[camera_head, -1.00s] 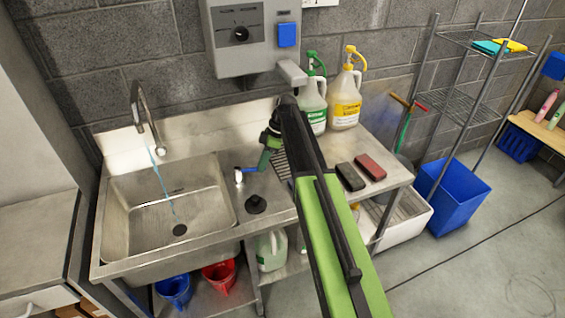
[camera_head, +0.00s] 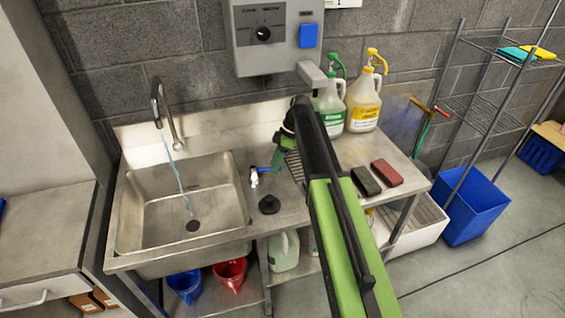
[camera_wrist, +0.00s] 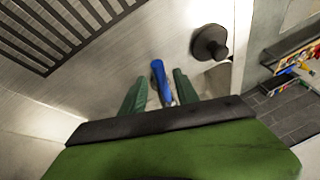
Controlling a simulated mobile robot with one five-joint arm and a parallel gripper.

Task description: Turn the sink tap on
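The sink (camera_head: 130,215) is at the left in the head view, with a chrome gooseneck spout (camera_head: 158,95) over its basin. A thin bluish stream of water (camera_head: 180,180) runs from the spout toward the drain. A chrome tap valve (camera_head: 254,178) with a blue lever (camera_head: 265,170) stands on the counter right of the basin. My gripper (camera_head: 277,158) is beside this lever. In the wrist view, the green fingers of my gripper (camera_wrist: 160,95) are apart, with the blue lever (camera_wrist: 158,72) between them. The right finger looks close to the lever; contact cannot be told.
A black round knob (camera_head: 269,204) sits on the counter in front of the valve. Green-capped (camera_head: 331,105) and yellow-capped jugs (camera_head: 364,103) stand behind my arm. Dark (camera_head: 366,181) and red blocks (camera_head: 387,173) lie to its right. A grey wall dispenser (camera_head: 265,55) hangs above.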

